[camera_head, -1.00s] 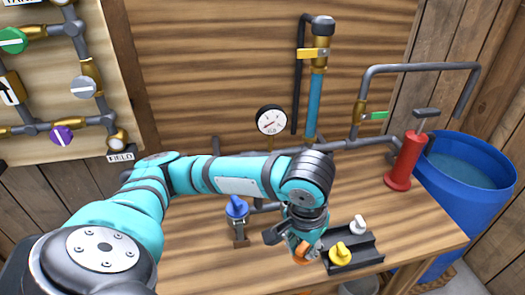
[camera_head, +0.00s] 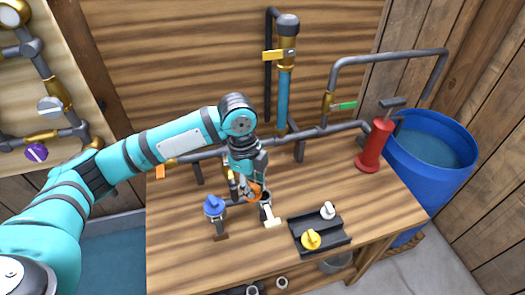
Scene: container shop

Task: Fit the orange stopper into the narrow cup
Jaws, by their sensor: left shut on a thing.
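My left gripper (camera_head: 250,186) is shut on the orange stopper (camera_head: 254,192), which shows only partly between the fingers. The gripper points down over the pipework on the wooden bench. My right gripper is not in view.
A blue-handled valve (camera_head: 214,207) stands left of the cup. A black tray (camera_head: 333,238) on the right holds a yellow stopper (camera_head: 311,239) and a white stopper (camera_head: 328,210). A red pump (camera_head: 374,147) and blue barrel (camera_head: 440,180) stand at the right.

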